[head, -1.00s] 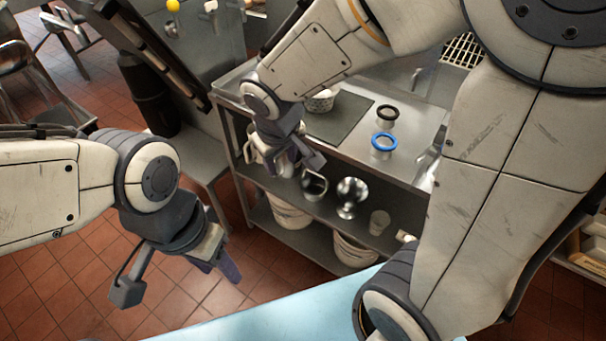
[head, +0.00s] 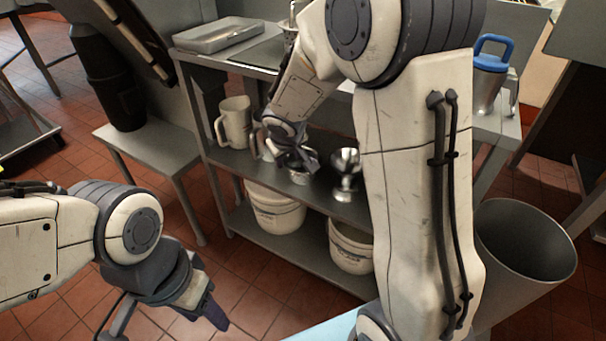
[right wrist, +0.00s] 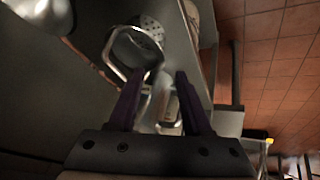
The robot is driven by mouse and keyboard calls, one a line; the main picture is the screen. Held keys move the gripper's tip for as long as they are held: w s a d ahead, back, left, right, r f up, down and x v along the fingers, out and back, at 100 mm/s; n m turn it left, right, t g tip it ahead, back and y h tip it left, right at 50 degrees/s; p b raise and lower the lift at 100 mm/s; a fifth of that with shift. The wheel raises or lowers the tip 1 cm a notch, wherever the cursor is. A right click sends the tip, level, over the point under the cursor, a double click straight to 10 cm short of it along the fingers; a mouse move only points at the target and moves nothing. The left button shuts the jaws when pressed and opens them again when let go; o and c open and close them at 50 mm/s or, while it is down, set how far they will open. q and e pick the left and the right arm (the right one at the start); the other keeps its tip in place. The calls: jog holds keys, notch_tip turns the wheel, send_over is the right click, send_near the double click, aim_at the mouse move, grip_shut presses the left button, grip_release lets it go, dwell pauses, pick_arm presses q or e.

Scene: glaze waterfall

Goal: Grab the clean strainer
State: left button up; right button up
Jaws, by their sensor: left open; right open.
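A metal strainer with a perforated wall (right wrist: 150,28) and a wire loop stands on the middle shelf. In the head view the strainer (head: 300,178) is partly hidden behind my right gripper (head: 303,160). In the right wrist view my right gripper (right wrist: 158,78) is open, and the loop lies by its left fingertip. I cannot tell whether they touch. The strainer's body is beyond the fingertips, not between them. My left gripper (head: 207,312) is open and empty over the floor at the lower left. The strainer's inside is too dark to judge for cleanness.
A silver goblet-like vessel (head: 346,172) stands right of the strainer on the shelf, and a white pitcher (head: 234,122) to its left. White buckets (head: 275,212) stand on the lower shelf. A grey tray (head: 218,36) is on the counter above. A large bin (head: 527,245) stands at right.

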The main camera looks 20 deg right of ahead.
aim_at(289, 166)
jog(key=b+x, duration=0.3)
jog(key=x, duration=0.5)
jog(key=shift+w+d+f, duration=0.2)
grip_shut()
dwell(1.2)
